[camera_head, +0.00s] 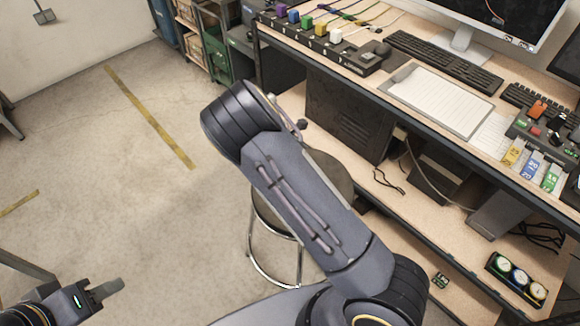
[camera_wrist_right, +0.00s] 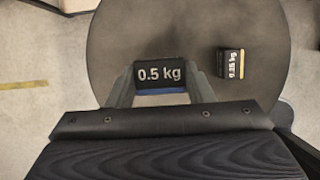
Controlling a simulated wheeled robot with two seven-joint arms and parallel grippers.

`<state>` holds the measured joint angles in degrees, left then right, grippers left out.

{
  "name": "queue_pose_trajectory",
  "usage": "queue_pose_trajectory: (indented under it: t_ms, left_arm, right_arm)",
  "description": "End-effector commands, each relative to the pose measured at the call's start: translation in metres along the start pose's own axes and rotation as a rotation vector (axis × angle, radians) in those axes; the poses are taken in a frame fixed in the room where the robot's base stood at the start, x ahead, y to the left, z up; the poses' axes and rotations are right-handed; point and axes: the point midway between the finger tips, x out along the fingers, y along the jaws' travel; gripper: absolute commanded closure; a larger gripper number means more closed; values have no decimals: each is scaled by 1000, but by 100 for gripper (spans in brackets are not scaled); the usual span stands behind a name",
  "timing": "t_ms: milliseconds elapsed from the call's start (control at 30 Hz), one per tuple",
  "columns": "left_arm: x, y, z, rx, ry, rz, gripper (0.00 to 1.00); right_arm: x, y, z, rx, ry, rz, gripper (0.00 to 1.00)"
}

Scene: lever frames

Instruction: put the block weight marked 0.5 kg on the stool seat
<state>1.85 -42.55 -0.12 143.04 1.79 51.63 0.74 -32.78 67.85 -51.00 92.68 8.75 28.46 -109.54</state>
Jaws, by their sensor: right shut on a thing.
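The block marked 0.5 kg (camera_wrist_right: 158,75) is dark with white lettering and a blue lower edge. In the right wrist view it sits between the two fingers of my right gripper (camera_wrist_right: 161,84), which is shut on it. The round dark stool seat (camera_wrist_right: 265,103) lies beneath the block. I cannot tell whether the block touches the seat. In the head view the seat (camera_head: 334,177) is partly covered by my right arm, and the block and right gripper are hidden. My left gripper (camera_head: 108,289) is at the lower left, away from the stool; its opening is unclear.
A smaller dark block with a yellow edge (camera_wrist_right: 231,63), apparently marked 0.25 kg, lies on the seat right of the held block. The workbench (camera_head: 395,95) stands close to the stool's right, with a lower shelf. The floor (camera_head: 130,190) left of the stool is clear.

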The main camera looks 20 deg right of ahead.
Motion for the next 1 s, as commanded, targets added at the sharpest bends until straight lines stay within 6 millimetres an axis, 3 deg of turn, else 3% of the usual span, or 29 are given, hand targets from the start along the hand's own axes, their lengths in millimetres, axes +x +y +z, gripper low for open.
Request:
queue_pose_trajectory:
  t_ms: [200,400,800,833,1000]
  left_arm:
    - [-2,1,-1,0,0,0,64]
    - [-3,2,-2,0,0,0,64]
    - [0,0,0,0,0,0,64]
    - [0,0,0,0,0,0,64]
    - [-1,1,-1,0,0,0,64]
  right_arm:
    - [14,12,-3,-2,-2,0,92]
    - [37,11,-13,-1,-2,0,92]
    - [43,11,-15,0,-1,2,92]
    - [44,11,-16,0,0,0,52]
    - [43,11,-15,0,0,0,31]
